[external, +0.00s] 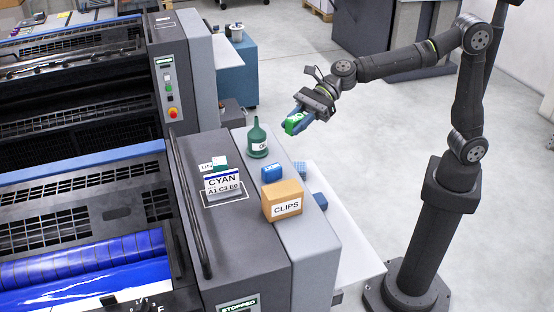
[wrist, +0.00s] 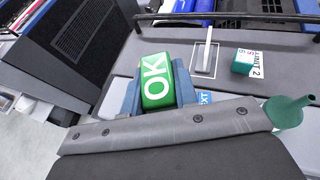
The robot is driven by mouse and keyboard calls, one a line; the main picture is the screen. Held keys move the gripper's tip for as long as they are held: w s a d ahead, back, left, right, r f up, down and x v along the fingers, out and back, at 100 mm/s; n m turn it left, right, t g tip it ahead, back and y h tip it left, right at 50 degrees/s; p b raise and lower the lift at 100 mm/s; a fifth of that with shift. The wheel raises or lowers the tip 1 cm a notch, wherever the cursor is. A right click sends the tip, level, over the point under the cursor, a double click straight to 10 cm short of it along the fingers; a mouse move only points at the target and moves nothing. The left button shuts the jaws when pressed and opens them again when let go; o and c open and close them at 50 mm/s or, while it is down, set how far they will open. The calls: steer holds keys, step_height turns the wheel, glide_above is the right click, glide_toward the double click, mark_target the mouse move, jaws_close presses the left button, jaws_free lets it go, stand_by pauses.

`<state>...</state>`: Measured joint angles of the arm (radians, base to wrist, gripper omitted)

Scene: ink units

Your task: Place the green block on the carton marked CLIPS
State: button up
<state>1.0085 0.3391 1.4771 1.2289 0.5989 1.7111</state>
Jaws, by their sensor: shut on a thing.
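The green block (wrist: 157,80) is marked OK in white and sits between the blue fingers of my gripper (wrist: 155,92) in the wrist view. In the external view my gripper (external: 298,120) holds the green block (external: 294,124) in the air, to the right of the green oil can and beyond the machine's side edge. The CLIPS carton (external: 283,200) is a brown box on the light grey ledge of the machine, below and left of my gripper in the picture. Its top looks bare. I cannot make out the carton in the wrist view.
A dark green oil can (external: 257,140) with a spout stands on the ledge behind the carton. A blue block (external: 271,173) lies just behind the carton. A CYAN card (external: 222,184) stands on the machine top to its left. A white side shelf (external: 345,250) is mostly clear.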

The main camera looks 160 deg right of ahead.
glide_above(292, 186)
step_height(292, 186, down, 6)
steer(key=shift+w+f, duration=0.1)
steer(key=shift+f, duration=2)
steer(key=shift+f, duration=0.2)
steer(key=o, duration=1)
steer(key=shift+r, duration=0.2)
steer(key=v, duration=1.2)
